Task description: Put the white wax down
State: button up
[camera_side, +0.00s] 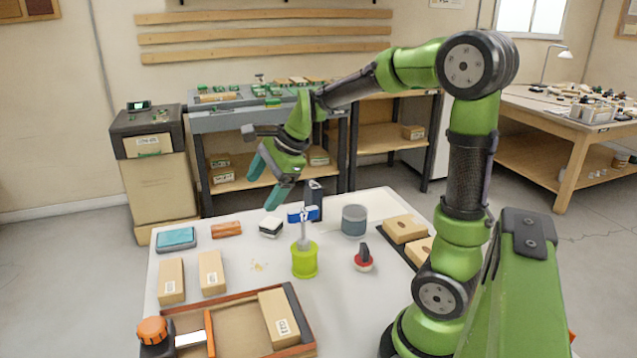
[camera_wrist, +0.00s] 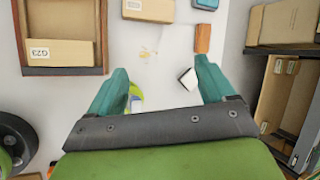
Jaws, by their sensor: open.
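A small white block with dark sides, seemingly the white wax (camera_side: 271,225), rests on the white table (camera_side: 225,297). In the wrist view the white block (camera_wrist: 188,79) shows just inside the right finger, apart from it. My gripper (camera_side: 262,190) is raised above the table's back part, above the white block. In the wrist view my gripper (camera_wrist: 160,65) has its two teal fingers spread wide, with nothing held between them.
A yellow-green cup (camera_side: 304,261) with a tool in it, a grey-blue canister (camera_side: 354,221) and a red-based, dark-handled item (camera_side: 363,259) stand nearby. A brown block (camera_side: 226,230) and a blue-topped box (camera_side: 177,239) lie left. A wooden tray (camera_side: 192,317) is in front.

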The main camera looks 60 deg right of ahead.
jog(key=s+a+r+n+t, duration=0.1)
jog(key=s+a+r+n, duration=0.1)
jog(key=s+a+n, duration=1.1)
jog(key=s+n, duration=0.1)
jog(key=n, duration=0.5)
jog(key=shift+s+a+r+y, duration=0.25)
jog(key=shift+s+r+y, duration=0.05)
jog(key=shift+s+r, duration=0.1)
